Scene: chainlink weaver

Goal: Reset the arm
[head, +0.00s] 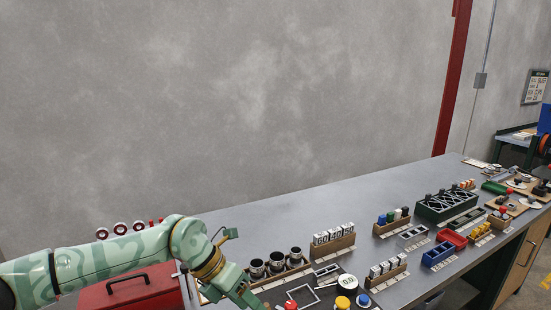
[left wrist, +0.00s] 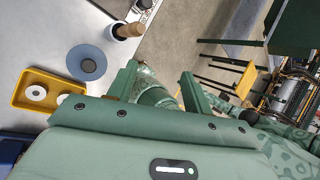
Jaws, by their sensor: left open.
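My left arm, pale green with a darker pattern, comes in from the left in the head view, bends at a joint with brass-coloured rings and points down toward the bench front. Its fingers are out of that picture below. In the left wrist view my left gripper (left wrist: 158,74) has two green fingers spread apart, with nothing held between them. It hangs past the bench edge, with floor and a patterned green part behind the fingers. My right gripper shows in neither view.
The grey bench (head: 340,205) runs to the right. A red toolbox (head: 130,287) stands beside my arm. Right of it are dark cups (head: 276,263), a block rack (head: 334,240) and a green crate (head: 447,206). A yellow tray (left wrist: 44,94) and blue disc (left wrist: 87,62) lie near the gripper.

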